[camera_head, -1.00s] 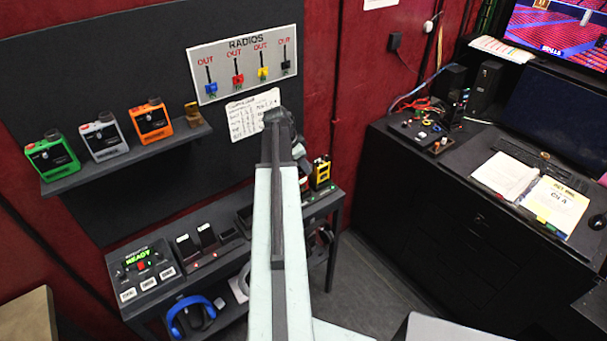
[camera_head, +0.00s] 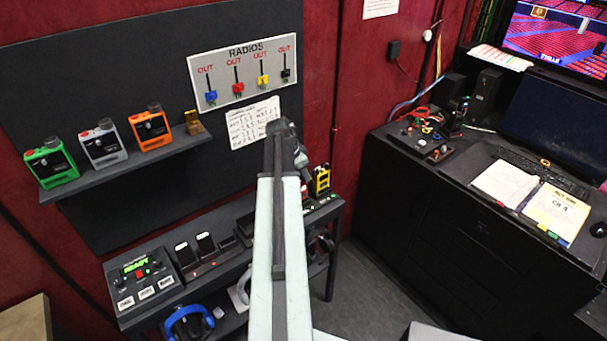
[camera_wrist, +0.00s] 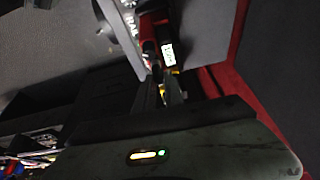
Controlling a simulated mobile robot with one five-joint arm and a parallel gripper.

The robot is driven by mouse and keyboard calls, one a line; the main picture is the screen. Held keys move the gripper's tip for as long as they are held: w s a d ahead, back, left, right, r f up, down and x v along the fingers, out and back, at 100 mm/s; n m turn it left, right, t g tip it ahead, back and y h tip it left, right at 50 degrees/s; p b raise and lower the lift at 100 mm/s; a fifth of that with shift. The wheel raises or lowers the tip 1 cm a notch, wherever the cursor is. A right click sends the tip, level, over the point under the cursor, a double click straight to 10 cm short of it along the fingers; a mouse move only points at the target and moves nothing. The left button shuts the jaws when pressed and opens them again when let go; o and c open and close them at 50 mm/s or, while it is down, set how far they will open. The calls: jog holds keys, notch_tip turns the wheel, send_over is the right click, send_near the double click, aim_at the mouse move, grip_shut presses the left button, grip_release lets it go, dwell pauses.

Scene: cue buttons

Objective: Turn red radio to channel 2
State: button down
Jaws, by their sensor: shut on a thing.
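I cannot make out the red radio clearly; my arm hides part of the lower counter in the head view. Green (camera_head: 51,162), grey (camera_head: 104,145) and orange (camera_head: 151,130) radios stand on the wall shelf. A yellow radio (camera_head: 321,180) stands on the lower counter, just right of my arm. My gripper (camera_wrist: 172,88) shows at the centre of the wrist view, shut on a small dark thing that I cannot identify. A dark piece with a white label (camera_wrist: 168,54) is just beyond the fingers. In the head view the fingers are hidden behind my arm.
A wall board marked RADIOS (camera_head: 243,72) holds coloured tags under OUT. A white written sheet (camera_head: 252,122) hangs below it. A control box reading READY (camera_head: 140,277) and blue headphones (camera_head: 188,318) are at lower left. A black desk (camera_head: 420,220) stands at right, with bare floor between.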

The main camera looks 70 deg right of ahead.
jog(key=c, duration=1.4)
grip_release()
jog(key=p+v, duration=0.7)
jog(key=shift+r, duration=0.4)
jog(key=shift+w, duration=0.1)
